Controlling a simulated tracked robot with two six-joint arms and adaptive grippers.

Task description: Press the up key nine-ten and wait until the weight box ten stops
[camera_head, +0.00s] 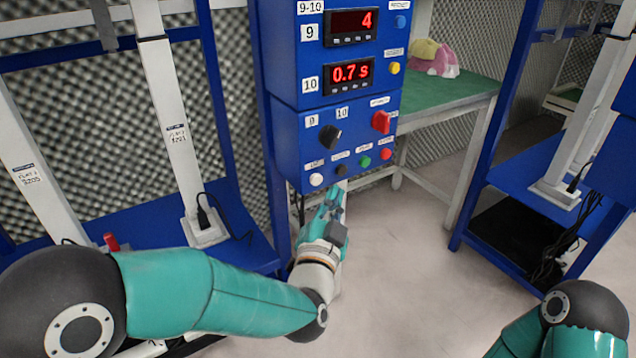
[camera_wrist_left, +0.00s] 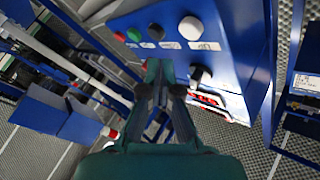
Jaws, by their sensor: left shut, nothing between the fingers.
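The blue control panel (camera_head: 290,110) for 9-10 stands in the upper middle. Its display 9 (camera_head: 351,26) reads 4 and display 10 (camera_head: 349,75) reads 0.7 s. Along its lower edge are a white button (camera_head: 316,180), a black one (camera_head: 340,171), a green one (camera_head: 365,162) and a red one (camera_head: 386,154); their labels are too small to read. My left gripper (camera_head: 337,192) is shut and empty, just below the black button. In the wrist view its fingertips (camera_wrist_left: 160,68) are near the button row; contact cannot be told. I cannot pick out weight box ten.
A black knob (camera_head: 330,136) and a red switch (camera_head: 381,122) sit above the buttons. Blue racks (camera_head: 216,100) with white posts (camera_head: 172,130) stand left and right. A green-topped table (camera_head: 450,96) is behind. Open floor (camera_head: 410,260) lies to the right of my left arm.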

